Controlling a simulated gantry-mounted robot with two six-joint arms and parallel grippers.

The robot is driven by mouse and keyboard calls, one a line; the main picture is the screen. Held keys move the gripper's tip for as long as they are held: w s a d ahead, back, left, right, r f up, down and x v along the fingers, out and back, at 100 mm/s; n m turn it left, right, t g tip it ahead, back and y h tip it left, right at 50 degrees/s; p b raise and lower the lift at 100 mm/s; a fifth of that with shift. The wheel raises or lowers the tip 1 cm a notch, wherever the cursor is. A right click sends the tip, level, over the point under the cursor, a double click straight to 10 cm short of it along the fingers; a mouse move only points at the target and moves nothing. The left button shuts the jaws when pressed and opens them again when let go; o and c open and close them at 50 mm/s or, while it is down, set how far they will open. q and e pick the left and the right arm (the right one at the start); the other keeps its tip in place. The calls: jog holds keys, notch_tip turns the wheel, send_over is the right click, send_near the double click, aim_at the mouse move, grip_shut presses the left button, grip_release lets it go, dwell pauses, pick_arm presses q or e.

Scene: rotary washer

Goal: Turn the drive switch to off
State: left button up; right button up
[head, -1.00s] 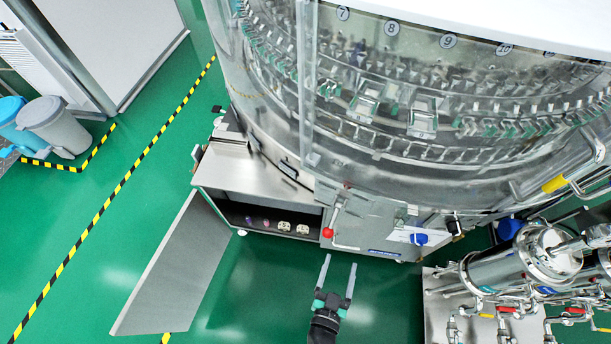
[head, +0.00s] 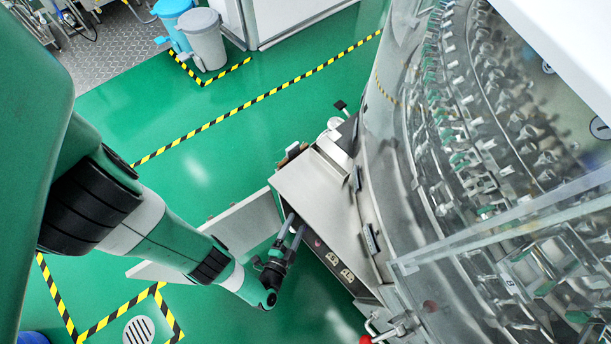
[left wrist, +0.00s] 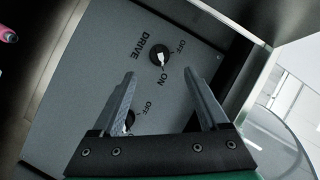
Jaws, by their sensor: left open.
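In the left wrist view the drive switch (left wrist: 160,57) is a round black knob with a pale tab, on a grey panel (left wrist: 85,85) marked DRIVE, OFF and ON. The tab appears to point toward ON. A second knob (left wrist: 129,119) with its own OFF mark is partly hidden behind a finger. My left gripper (left wrist: 161,72) is open and empty; its fingers frame the drive switch from the near side, with no clear contact. In the head view the left gripper (head: 296,222) is at the cabinet opening, where the switch cannot be seen. My right gripper is not in view.
The open cabinet (head: 312,190) stands against the large round washer (head: 400,190). Its open door (head: 245,222) lies beside my arm. Small pale items (head: 340,266) sit inside. A red-knobbed lever (head: 366,340) is near the bottom.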

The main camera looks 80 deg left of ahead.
pick_arm(q)
jog(key=b+x, duration=0.2)
jog(key=x, duration=0.6)
jog(key=shift+w+a+f, duration=0.2)
jog(key=shift+w+a, duration=0.05)
grip_shut()
